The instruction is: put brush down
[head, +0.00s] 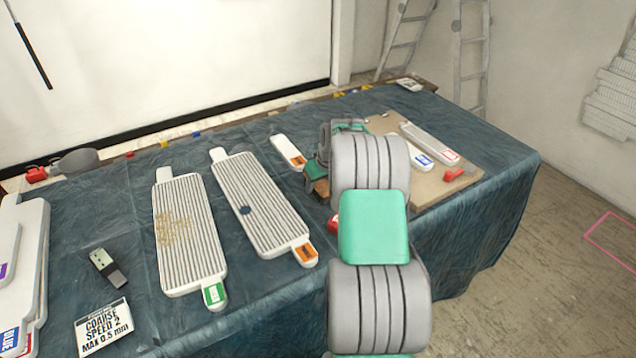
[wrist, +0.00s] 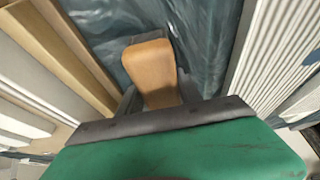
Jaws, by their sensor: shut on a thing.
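The brush (wrist: 152,72) has a tan wooden body with a grey part at its far end. In the wrist view it sits between the two dark fingers of my gripper (wrist: 157,88), which is shut on it. Blue-green cloth shows beyond it; I cannot tell whether the brush touches the cloth. In the head view my arm hides most of the gripper, and a small brown part of the brush (head: 321,187) shows at the left of the arm, over the table (head: 130,225).
Two ribbed panels, one with a green tag (head: 190,230) and one with an orange tag (head: 258,205), lie left of my arm. A wooden board (head: 425,190) with pale bars lies right. A dark-and-green tool (head: 106,267) lies near a printed card (head: 103,326). Bare cloth shows between panels.

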